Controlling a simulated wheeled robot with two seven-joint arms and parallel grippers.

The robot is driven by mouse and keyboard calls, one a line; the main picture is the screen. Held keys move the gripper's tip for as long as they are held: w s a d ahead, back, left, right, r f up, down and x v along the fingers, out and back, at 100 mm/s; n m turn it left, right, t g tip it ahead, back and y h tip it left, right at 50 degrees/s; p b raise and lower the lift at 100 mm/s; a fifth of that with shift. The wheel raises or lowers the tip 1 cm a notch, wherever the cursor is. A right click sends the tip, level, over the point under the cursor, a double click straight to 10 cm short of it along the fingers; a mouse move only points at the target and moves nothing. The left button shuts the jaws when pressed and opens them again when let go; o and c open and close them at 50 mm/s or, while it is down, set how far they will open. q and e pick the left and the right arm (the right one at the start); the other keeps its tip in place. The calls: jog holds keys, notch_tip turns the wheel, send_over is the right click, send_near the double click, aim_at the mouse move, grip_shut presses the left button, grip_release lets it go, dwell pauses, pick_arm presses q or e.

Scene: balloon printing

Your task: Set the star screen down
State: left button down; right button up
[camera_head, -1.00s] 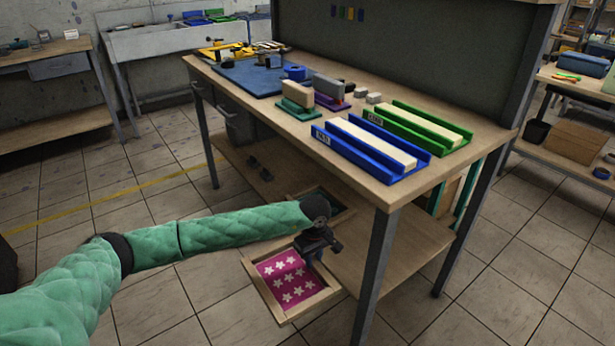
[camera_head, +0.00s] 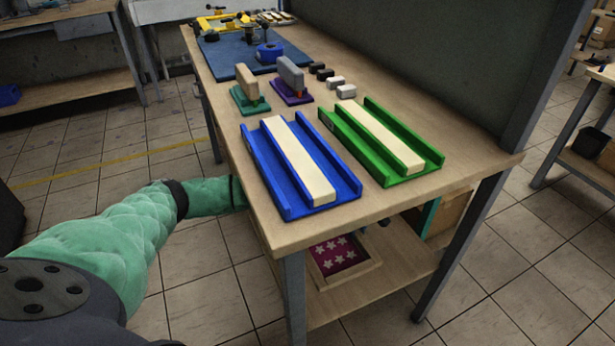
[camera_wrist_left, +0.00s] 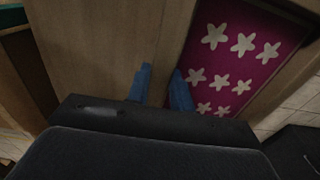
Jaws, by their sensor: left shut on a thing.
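The star screen (camera_head: 340,256), a magenta mesh with white stars in a wooden frame, is under the tabletop at the lower shelf in the head view. The table's front leg and top edge hide part of it. I cannot tell whether it touches the shelf. It also shows at the upper right of the left wrist view (camera_wrist_left: 236,60). My left gripper (camera_wrist_left: 163,82) is shut on the frame's wooden edge, its blue fingers either side. In the head view my left arm passes behind the table edge, which hides the gripper. My right gripper is not in view.
The workbench (camera_head: 275,235) overhangs the lower shelf (camera_head: 405,262). On top are a blue tray (camera_head: 265,175) and a green tray (camera_head: 350,140), each with a pale bar, squeegees (camera_head: 290,75) and small blocks. A table leg (camera_head: 296,295) stands near the screen.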

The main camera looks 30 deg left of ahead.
pick_arm(q)
jog(key=shift+w+d+f, duration=0.1)
jog(key=shift+f, duration=0.25)
notch_tip(320, 180, down, 5)
jog(key=shift+r, duration=0.1)
jog(key=shift+f, duration=2.15)
